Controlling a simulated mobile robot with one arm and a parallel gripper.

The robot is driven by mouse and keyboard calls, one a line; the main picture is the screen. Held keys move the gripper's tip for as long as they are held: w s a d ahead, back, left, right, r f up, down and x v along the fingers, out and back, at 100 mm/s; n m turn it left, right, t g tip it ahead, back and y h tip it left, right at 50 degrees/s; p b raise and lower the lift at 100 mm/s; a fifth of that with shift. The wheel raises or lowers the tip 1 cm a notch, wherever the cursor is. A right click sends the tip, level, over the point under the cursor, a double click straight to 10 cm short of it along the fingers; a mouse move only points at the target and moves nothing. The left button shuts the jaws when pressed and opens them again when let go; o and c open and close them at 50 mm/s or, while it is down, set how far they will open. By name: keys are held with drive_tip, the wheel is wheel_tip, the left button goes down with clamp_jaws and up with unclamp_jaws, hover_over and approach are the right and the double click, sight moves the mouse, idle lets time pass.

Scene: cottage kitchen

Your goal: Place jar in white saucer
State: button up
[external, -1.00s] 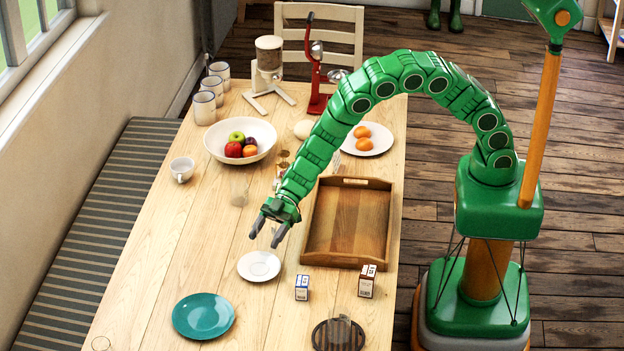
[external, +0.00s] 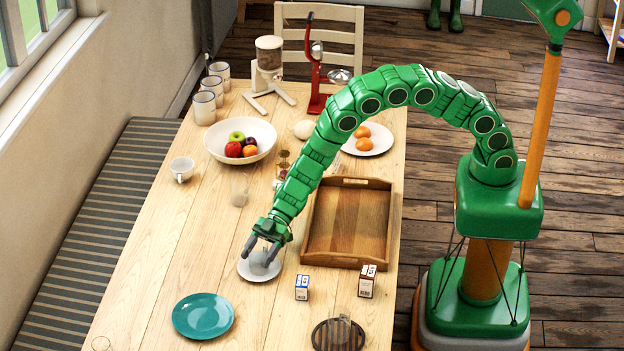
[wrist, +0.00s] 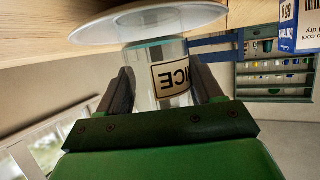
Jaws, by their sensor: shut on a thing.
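The white saucer (external: 244,273) lies on the wooden table. It also shows as a white disc across the top of the wrist view (wrist: 95,28). My gripper (external: 260,257) is over the saucer, shut on a clear glass jar (external: 262,265). The fingers hide part of the jar in the external view.
A wooden tray (external: 345,262) is right of my gripper. A blue-and-white carton (external: 302,288) and a brown-and-white carton (external: 367,281) stand nearby. A teal plate (external: 203,316) lies front left. A fruit bowl (external: 214,148) is farther back. The table left of the saucer is clear.

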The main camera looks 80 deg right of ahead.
drive_tip(key=shift+f, duration=0.1)
drive_tip(key=o, duration=1.1)
drive_tip(key=shift+d, duration=0.1)
drive_tip(key=v, duration=1.2)
